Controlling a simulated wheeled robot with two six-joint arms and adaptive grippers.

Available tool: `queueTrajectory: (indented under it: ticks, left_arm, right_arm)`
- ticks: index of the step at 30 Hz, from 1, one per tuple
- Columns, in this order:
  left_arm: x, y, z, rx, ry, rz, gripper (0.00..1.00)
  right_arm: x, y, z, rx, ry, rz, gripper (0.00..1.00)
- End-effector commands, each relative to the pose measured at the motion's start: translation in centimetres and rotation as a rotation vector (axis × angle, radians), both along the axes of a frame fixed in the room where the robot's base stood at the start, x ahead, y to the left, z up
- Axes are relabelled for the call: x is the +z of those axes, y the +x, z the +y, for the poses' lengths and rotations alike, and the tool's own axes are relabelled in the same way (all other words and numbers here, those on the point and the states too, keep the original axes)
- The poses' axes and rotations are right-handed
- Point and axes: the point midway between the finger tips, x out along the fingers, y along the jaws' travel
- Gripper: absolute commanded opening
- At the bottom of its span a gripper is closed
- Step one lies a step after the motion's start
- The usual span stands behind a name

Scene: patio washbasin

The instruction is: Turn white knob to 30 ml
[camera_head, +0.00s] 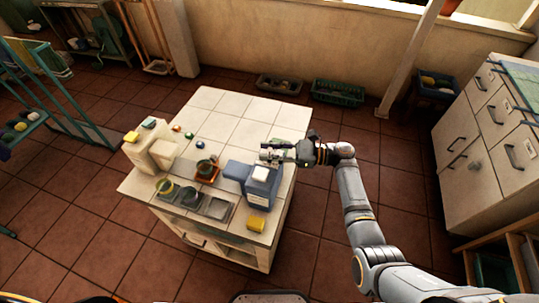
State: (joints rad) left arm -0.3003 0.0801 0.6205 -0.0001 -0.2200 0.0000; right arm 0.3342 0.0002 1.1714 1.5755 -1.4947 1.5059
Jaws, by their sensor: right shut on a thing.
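A blue-grey dispenser (259,195) with a pale upper part stands at the right edge of the tiled counter (222,128). My right gripper (268,153) reaches in from the right, just behind and above the dispenser's top. It is shut on a small pale piece, which I take for the white knob; the fingers hide most of it. Any ml marks are too small to read. My left gripper is not in view.
A cream box-shaped unit (144,150) stands at the counter's left. A dark cup (205,167) on an orange-brown base and a grey tray (217,208) with small containers are left of the dispenser. The counter's back is mostly clear. A drawer cabinet (478,165) stands far right.

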Motion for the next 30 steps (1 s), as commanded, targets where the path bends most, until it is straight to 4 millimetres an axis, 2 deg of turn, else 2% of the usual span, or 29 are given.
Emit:
queueTrajectory:
  ticks: [1, 10, 18, 30]
  left_arm:
    - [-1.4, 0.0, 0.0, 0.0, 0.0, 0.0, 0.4]
    - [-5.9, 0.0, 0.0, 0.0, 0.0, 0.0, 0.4]
    - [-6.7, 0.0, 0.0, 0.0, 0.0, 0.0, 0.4]
    - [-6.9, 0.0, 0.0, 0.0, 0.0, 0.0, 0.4]
  right_arm:
    - [-0.6, 0.2, 0.0, 0.042, -0.001, -0.004, 0.0]
    - [-0.6, 0.2, 0.0, 0.322, 0.001, -0.003, 0.0]
    - [-0.1, 0.0, 0.0, 0.461, 0.0, 0.001, 0.0]
    - [0.0, 0.0, 0.0, 0.551, 0.0, 0.0, 0.0]
